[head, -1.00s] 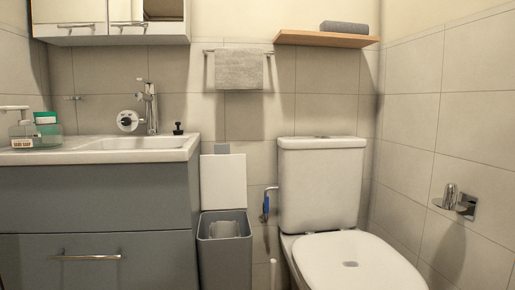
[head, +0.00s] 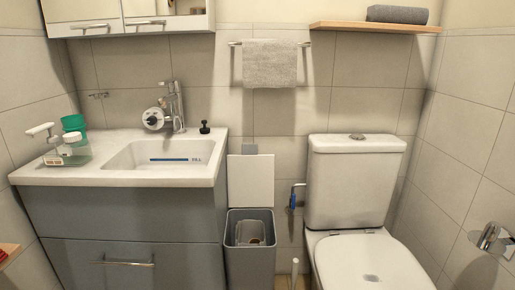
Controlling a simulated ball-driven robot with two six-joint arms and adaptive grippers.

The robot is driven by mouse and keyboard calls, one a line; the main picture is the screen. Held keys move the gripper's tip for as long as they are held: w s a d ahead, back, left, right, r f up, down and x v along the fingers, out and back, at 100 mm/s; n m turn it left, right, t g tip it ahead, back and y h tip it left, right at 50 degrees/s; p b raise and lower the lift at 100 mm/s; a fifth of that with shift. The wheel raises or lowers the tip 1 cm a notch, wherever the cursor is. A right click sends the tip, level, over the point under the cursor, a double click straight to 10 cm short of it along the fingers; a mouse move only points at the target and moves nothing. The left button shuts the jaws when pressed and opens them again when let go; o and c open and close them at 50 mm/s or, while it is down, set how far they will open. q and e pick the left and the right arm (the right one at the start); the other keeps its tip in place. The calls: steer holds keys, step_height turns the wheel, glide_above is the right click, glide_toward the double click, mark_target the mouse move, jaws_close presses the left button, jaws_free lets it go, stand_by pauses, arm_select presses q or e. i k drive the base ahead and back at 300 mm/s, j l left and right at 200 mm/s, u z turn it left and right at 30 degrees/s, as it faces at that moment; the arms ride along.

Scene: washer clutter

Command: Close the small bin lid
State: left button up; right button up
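The small bin (head: 250,262) is a grey box standing on the floor between the vanity and the toilet. Its white lid (head: 251,180) is open and stands upright at the back of the bin, with a small grey tab at its top. The bin's inside shows, with something brownish and round in it that I cannot make out. Neither of my grippers is in the head view.
The grey vanity (head: 130,222) with a white sink stands left of the bin. The white toilet (head: 352,185) stands close on the right. A toilet brush handle (head: 294,268) rises between bin and toilet. A soap bottle (head: 72,150) stands on the counter.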

mark_target(250, 175)
steer(key=i+j, duration=0.15)
steer(key=i+j+z, duration=0.25)
steer(key=z, duration=0.25)
steer(key=i+j+z, duration=0.45)
